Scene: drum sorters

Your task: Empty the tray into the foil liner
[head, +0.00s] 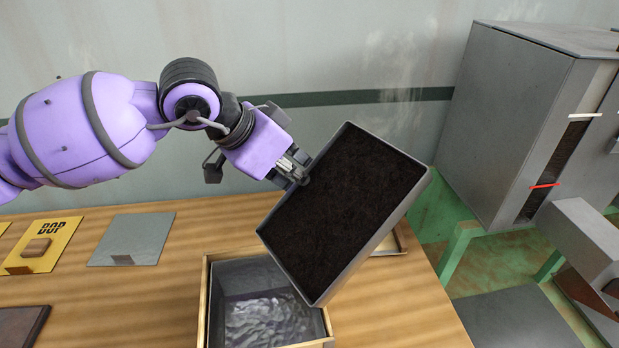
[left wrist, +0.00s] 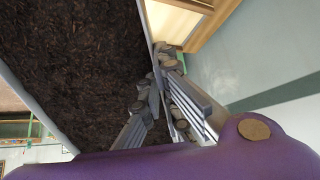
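The grey tray (head: 383,228) is tilted steeply in the head view, its open face turned toward me. Dark brown shredded material (head: 340,200) covers its floor. My left gripper (head: 300,172) is shut on the tray's upper left edge and holds it in the air. In the left wrist view the fingers (left wrist: 158,92) sit on either side of the tray's rim (left wrist: 150,45), and the dark material shows close by. The foil liner (head: 268,318) is crinkled and silvery, inside a wooden box below the tray. The tray hides its right part. My right gripper is out of view.
The wooden box (head: 203,312) stands at the table's front. A yellow board (head: 42,243), a grey plate (head: 135,237) and a dark brown slab (head: 20,328) lie to its left. A large grey machine (head: 505,120) on green legs stands right of the table.

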